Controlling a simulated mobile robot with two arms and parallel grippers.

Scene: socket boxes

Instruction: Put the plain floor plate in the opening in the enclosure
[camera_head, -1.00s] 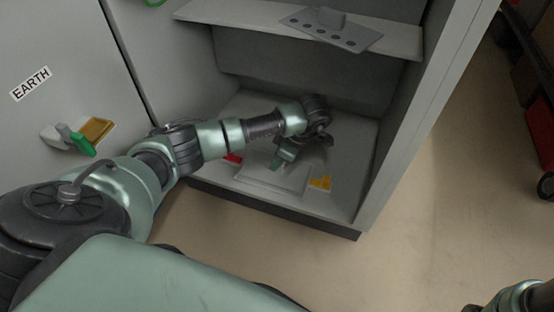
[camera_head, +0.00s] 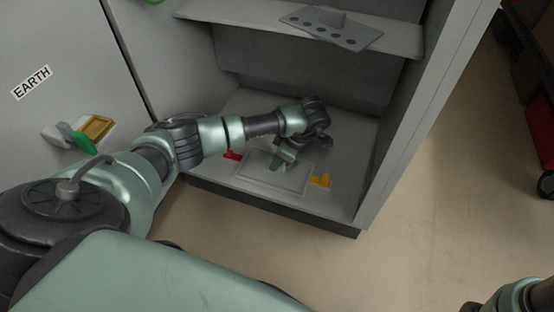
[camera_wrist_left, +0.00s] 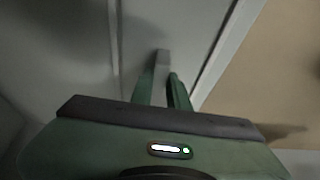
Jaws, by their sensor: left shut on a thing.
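The plain floor plate (camera_head: 268,184) is a flat grey rectangle at the floor of the enclosure (camera_head: 345,190), near its front edge. Its outline lies about level with the floor around it, and I cannot tell if it is fully seated in the opening, which it covers. My left gripper (camera_head: 277,165) reaches down to the plate's back part. In the left wrist view the green fingers (camera_wrist_left: 166,88) are shut on a small grey upright piece (camera_wrist_left: 162,58) of the plate. My right gripper is out of view.
A red piece (camera_head: 232,155) lies left of the plate and a yellow piece (camera_head: 321,180) right of it. Above is a shelf (camera_head: 240,15) bearing a grey plate with holes (camera_head: 345,35). The enclosure's side walls stand close on both sides.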

